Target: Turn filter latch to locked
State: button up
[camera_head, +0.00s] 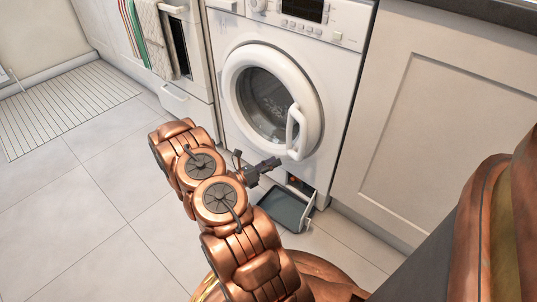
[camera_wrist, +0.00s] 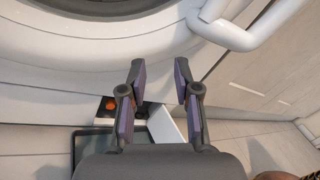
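The washer (camera_head: 225,125) has a small open compartment low on its front, at the right. Inside it is a small orange-red part (camera_wrist: 111,104), likely the filter latch; it also shows as a reddish spot in the head view (camera_head: 292,180). Its exact shape and turn angle are too small to tell. My gripper (camera_wrist: 159,66) is open, with a gap between its fingers and nothing held. In the wrist view the orange part lies left of the left finger, apart from it. In the head view my gripper (camera_head: 276,162) is in front of the washer, above the compartment.
A white flap (camera_wrist: 167,130) stands open beside the compartment. A shallow grey tray (camera_head: 286,209) lies on the floor in front. The round door (camera_head: 231,85) is shut, its white handle (camera_head: 291,130) close above my gripper.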

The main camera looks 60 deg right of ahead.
jog(key=a+r+m+g+y, duration=0.1)
jog(key=a+r+m+y, duration=0.1)
jog(key=r, duration=0.5)
jog(key=shift+s+a+r+m+g+p, duration=0.25)
jog(key=shift+a+r+m+g+p, duration=0.15)
jog(key=shift+a+m, duration=0.5)
jog(key=shift+r, duration=0.1)
jog(key=s+a+r+m+y+p, duration=0.1)
jog(key=a+r+m+y+p, duration=0.15)
jog(key=a+r+p, duration=0.55)
jog(key=s+a+r+m+y+p, duration=0.1)
jog(key=a+r+m+y+p, duration=0.2)
jog(key=r, duration=1)
jog(key=s+a+r+m+y+p, duration=0.1)
jog(key=a+r+m+p, duration=0.25)
jog(key=r+p, duration=0.55)
jog(key=s+a+r+m+t+y+p, duration=0.2)
jog(key=s+a+r+t+y+p, duration=0.1)
jog(key=a+r+p, duration=0.9)
jog(key=s+a+r+m+t+y+p, duration=0.3)
jog(key=a+r+t+p, duration=0.3)
jog(key=a+r+p, duration=0.6)
jog(key=a+r+y, duration=0.1)
jog(key=a+r, duration=0.3)
jog(key=r, duration=0.4)
jog(key=shift+s+r+m+y, duration=0.25)
jog(key=shift+r+m+y, duration=0.05)
jog(key=shift+r+y, duration=0.05)
jog(key=shift+a, duration=0.2)
